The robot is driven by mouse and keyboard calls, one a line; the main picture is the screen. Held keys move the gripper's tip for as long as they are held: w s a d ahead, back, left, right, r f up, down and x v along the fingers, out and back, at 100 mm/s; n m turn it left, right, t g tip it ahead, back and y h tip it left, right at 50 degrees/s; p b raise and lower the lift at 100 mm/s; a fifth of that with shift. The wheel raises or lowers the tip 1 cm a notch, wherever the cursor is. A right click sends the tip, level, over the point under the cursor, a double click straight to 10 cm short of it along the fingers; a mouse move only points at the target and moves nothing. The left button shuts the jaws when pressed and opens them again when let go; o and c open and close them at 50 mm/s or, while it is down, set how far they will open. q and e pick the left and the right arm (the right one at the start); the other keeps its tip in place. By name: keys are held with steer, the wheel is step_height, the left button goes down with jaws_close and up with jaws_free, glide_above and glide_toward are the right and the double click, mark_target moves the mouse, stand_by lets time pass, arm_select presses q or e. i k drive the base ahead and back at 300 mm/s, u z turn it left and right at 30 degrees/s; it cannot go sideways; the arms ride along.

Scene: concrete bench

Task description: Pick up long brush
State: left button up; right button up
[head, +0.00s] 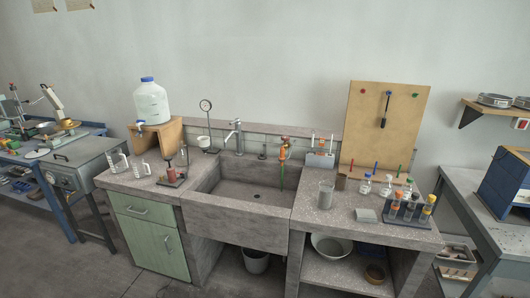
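A long, thin dark item (386,108), which looks like the long brush, hangs upright from the blue peg in the middle of the tan pegboard (362,138). It is too small in view to make out its bristles. The board stands at the back of the right-hand counter, with a red peg (363,91) and a green peg (414,95) on either side that look empty. Neither of my grippers shows in the head view.
A concrete sink (238,221) with a tap (238,138) sits mid-bench. A large water jug (151,103) stands left; a wall shelf (490,107) is right.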

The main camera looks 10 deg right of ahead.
mark_target(313, 135)
steer(key=u, duration=0.3)
steer(key=i, duration=1.15)
steer(key=z, duration=0.5)
